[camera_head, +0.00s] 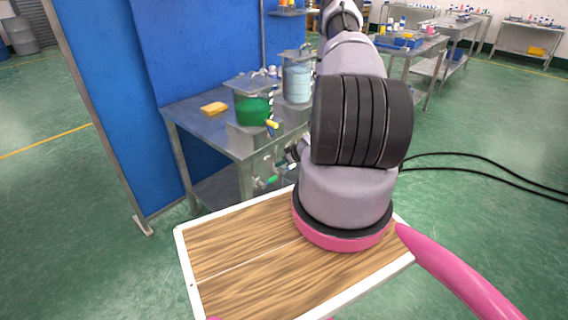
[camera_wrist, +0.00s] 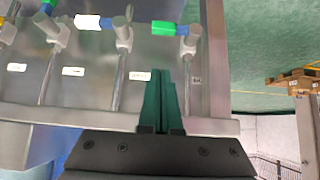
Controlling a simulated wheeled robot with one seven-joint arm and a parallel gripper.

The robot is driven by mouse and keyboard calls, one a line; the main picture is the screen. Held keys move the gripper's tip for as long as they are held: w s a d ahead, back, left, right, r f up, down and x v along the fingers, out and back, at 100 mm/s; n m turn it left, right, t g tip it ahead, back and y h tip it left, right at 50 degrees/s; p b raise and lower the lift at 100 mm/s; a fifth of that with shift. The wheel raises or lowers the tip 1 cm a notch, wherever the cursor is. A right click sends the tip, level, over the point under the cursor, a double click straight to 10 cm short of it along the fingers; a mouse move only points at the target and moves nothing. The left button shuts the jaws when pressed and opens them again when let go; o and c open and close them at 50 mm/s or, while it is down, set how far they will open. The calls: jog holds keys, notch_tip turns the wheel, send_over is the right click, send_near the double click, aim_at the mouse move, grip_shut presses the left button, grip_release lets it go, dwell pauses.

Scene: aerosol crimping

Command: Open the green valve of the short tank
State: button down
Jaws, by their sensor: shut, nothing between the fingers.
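In the head view the short tank (camera_head: 253,108) holds green liquid and stands on the steel table, beside a taller tank (camera_head: 298,78) of pale blue liquid. A green valve handle (camera_head: 271,180) shows low at the table's front. In the wrist view a handle with a green part (camera_wrist: 163,28) and a blue part sits on a grey valve at the right of a row. Another green-and-blue handle (camera_wrist: 48,5) is cut off at the upper left. My gripper (camera_wrist: 162,72) is shut and empty, its dark green fingers below the right handle, apart from it in the picture.
The wrist view shows a valve with a white-and-blue handle (camera_wrist: 90,22), pipes and small labels on the steel panel. Black cables (camera_head: 480,155) lie on the floor at right.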

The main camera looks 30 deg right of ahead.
jog(key=w+a+f, duration=0.1)
jog(key=w+f, duration=0.2)
jog(key=f, duration=0.4)
jog(key=shift+w+a+f, duration=0.15)
jog(key=shift+w+f, duration=0.05)
jog(key=shift+f, duration=0.15)
